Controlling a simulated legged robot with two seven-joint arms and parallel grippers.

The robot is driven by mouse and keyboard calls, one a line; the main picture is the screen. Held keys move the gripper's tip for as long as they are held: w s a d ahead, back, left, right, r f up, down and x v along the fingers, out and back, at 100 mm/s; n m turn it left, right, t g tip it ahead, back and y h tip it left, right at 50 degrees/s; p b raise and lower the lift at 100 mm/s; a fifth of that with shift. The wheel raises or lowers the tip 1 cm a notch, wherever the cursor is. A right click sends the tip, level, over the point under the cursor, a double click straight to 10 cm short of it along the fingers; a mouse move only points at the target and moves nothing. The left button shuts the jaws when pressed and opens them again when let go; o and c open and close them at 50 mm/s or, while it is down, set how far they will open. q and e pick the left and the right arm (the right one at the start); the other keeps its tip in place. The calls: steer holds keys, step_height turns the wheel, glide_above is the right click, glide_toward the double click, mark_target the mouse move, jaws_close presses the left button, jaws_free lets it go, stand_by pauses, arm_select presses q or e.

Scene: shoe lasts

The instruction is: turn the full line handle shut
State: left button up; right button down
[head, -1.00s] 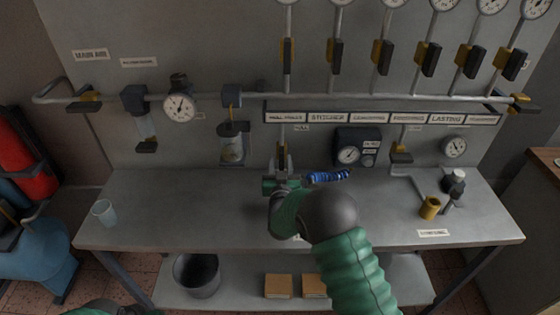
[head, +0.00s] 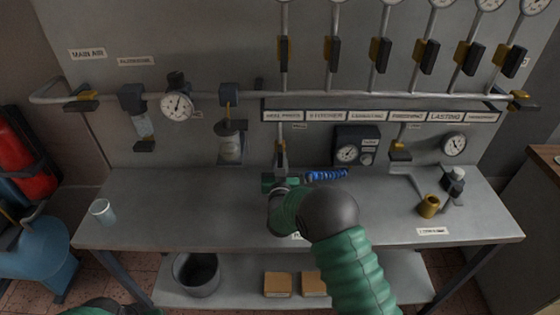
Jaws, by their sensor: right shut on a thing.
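The line marked with a small tag that seems to read full (head: 299,127) comes down the panel at the left end of the label strip. A blue coiled hose (head: 326,174) lies just right of my right gripper. My left gripper is out of view.
The grey bench (head: 165,215) is mostly clear on its left half. A clear cup (head: 102,211) stands at left, a brass cup (head: 428,206) at right. Several yellow-and-black valve handles line the panel above. A dial box (head: 357,147) is right of the gripper.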

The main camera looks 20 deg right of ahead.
steer(key=shift+f+m+b, duration=0.2)
steer(key=shift+m+b, duration=0.7)
steer(key=shift+b, duration=0.2)
steer(key=m+b, duration=1.2)
steer(key=b, duration=0.1)
steer(key=shift+f+m, duration=0.1)
steer(key=shift+m, duration=0.2)
steer(key=shift+m+b, duration=1.8)
steer(key=shift+b, duration=0.15)
steer(key=c, duration=1.4)
jaws_free()
steer(key=shift+o, duration=0.2)
steer(key=shift+r, duration=0.2)
steer(key=shift+s, duration=0.1)
